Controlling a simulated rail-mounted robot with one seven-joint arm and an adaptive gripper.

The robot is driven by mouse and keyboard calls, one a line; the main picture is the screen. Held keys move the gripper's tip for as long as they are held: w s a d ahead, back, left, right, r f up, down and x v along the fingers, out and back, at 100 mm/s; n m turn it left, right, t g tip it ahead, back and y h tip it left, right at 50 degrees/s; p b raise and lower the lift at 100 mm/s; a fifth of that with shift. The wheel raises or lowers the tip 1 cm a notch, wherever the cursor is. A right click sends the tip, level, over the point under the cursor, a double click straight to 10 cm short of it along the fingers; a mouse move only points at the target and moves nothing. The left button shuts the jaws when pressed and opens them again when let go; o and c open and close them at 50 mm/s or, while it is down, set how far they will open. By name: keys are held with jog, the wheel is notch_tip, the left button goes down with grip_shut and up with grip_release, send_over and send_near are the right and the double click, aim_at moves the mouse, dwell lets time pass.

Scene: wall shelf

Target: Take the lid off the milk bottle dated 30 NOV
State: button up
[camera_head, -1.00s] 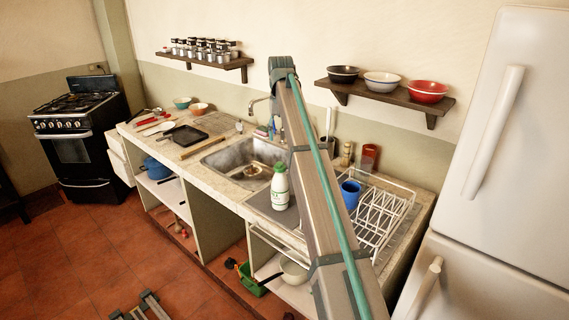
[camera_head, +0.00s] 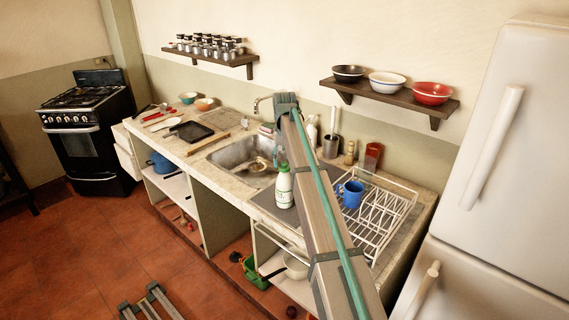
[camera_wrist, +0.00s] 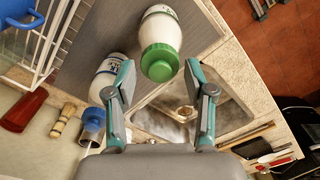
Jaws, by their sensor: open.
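A white milk bottle (camera_head: 284,194) with a green lid (camera_wrist: 160,62) stands upright on the grey drainboard beside the sink. In the wrist view, this bottle (camera_wrist: 158,24) has its lid near the gap between my fingertips. My gripper (camera_wrist: 159,72) is open, with one finger on each side of the lid's near edge; contact cannot be told. A second white bottle with dark lettering (camera_wrist: 106,78) lies beyond the left finger and is partly hidden by it. No date is readable on either bottle. In the head view, my arm hides most of the gripper.
A blue mug (camera_head: 351,194) and white wire dish rack (camera_head: 385,222) are right of the bottle. The sink (camera_head: 240,158) is left. A shelf with bowls (camera_head: 388,98) is above.

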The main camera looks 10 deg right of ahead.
jog(key=c, duration=0.8)
